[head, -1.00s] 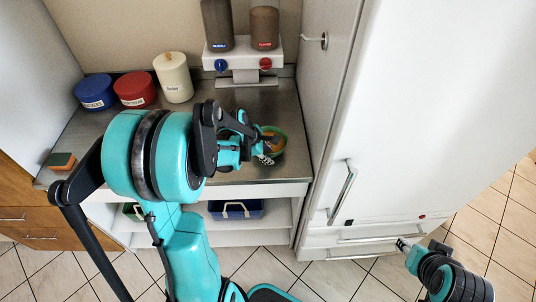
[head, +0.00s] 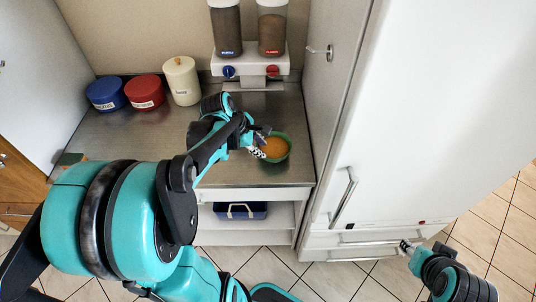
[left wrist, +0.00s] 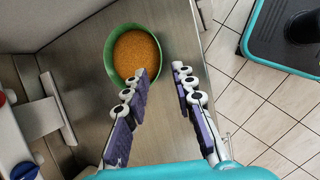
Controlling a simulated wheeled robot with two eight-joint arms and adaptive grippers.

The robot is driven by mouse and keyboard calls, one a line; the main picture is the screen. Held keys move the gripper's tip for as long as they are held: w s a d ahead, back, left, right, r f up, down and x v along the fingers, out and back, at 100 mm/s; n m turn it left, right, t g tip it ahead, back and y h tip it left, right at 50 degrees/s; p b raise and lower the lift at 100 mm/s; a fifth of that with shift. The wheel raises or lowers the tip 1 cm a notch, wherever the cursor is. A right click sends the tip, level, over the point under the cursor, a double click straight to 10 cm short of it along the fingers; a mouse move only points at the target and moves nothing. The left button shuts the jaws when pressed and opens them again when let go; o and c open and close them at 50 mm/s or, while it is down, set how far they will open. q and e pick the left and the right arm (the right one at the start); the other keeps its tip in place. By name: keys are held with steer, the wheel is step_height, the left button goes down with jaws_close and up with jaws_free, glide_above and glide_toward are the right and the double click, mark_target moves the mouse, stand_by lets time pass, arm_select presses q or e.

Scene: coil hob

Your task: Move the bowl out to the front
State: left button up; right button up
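The green bowl (head: 285,156) holds an orange-brown filling and stands upright on the steel worktop, near the front edge at its right end. My left gripper (head: 259,148) is at the bowl's left side in the head view. In the left wrist view the bowl (left wrist: 158,62) lies just beyond the open fingers (left wrist: 160,72). One fingertip overlaps its rim and filling, and the other is outside the bowl. I cannot tell whether a finger touches it. My right gripper (head: 404,246) is low before the white cabinet, far from the bowl; its finger opening is unclear.
Blue (head: 105,94), red (head: 144,93) and cream (head: 182,82) canisters stand at the back left. A dispenser (head: 250,60) is on the back wall. A tall white cabinet (head: 420,110) closes the right side. The worktop left of the bowl is mostly clear.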

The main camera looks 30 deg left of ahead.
arm_select(q)
steer(key=s+d+r+m+t+y, duration=0.1)
steer(key=s+d+m, duration=0.4)
steer(key=m, duration=0.6)
steer(key=s+d+r+m+t+y, duration=0.1)
steer(key=s+d+r+m, duration=0.2)
steer(key=d+m, duration=0.6)
steer(key=shift+s+m, duration=1.4)
steer(key=shift+m, duration=0.1)
